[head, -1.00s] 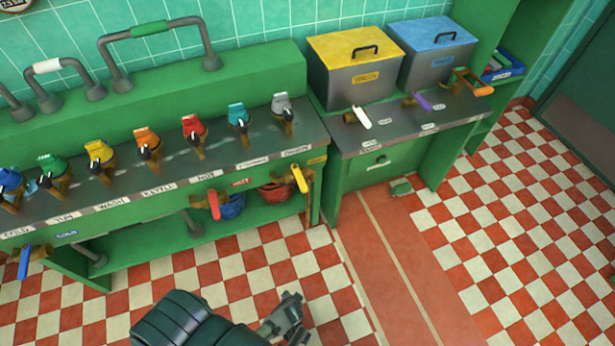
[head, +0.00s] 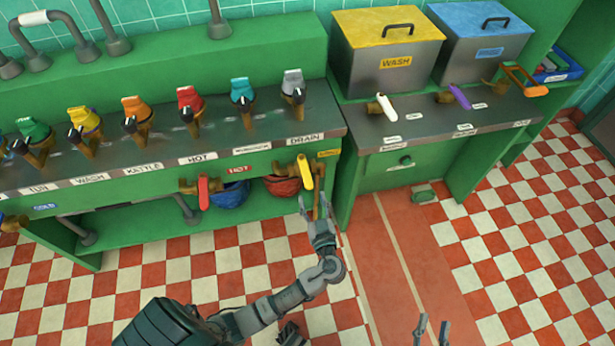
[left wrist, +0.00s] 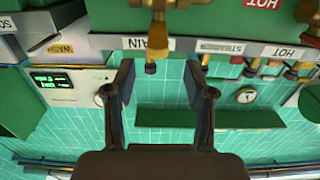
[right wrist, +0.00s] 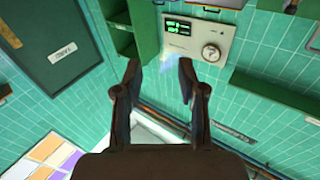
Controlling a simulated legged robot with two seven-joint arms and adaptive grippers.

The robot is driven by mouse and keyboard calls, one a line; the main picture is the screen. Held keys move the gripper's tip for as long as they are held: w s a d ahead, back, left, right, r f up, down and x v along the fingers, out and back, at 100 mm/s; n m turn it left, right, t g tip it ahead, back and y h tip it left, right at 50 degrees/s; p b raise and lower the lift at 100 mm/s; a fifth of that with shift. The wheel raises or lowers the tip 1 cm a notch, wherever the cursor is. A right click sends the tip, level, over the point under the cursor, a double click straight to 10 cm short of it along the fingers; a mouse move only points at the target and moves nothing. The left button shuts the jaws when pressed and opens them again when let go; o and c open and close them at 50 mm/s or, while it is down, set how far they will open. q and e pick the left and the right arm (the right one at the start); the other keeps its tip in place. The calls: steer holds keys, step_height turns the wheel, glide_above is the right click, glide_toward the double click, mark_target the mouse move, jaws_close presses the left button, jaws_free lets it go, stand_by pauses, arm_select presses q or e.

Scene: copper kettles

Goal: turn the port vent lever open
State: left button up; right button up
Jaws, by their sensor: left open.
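No label in view legibly reads port vent, so I cannot tell which lever that is. A yellow lever (head: 305,172) on a brass valve hangs at the bench front below the DRAIN label, and a red lever (head: 203,192) is left of it. White (head: 386,107), purple (head: 460,96) and orange (head: 521,78) levers are on the right counter. My left gripper (head: 316,208) is open and empty, just below the yellow lever and apart from it; its fingers also show in the left wrist view (left wrist: 160,80). My right gripper (head: 432,332) is open and empty at the bottom edge.
Several coloured taps (head: 190,105) line the left bench (head: 235,133). A yellow-lidded WASH box (head: 380,75) and a blue-lidded box (head: 480,55) stand on the right counter (head: 420,123). Red and blue bowls sit on the lower shelf. The checkered floor (head: 500,240) is clear.

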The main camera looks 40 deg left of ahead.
mark_target(308, 178)
arm_select(q)
steer(key=x, duration=0.8)
steer(key=shift+w+b, duration=0.35)
steer(key=shift+w+a, duration=0.1)
steer(key=shift+a, duration=0.25)
steer(key=shift+d, duration=0.1)
arm_select(e)
steer(key=shift+r+t, duration=0.7)
arm_select(q)
steer(key=shift+d, duration=0.1)
steer(key=c, duration=0.4)
steer(key=shift+d, duration=0.1)
jaws_close()
arm_select(e)
steer(key=shift+d, duration=0.3)
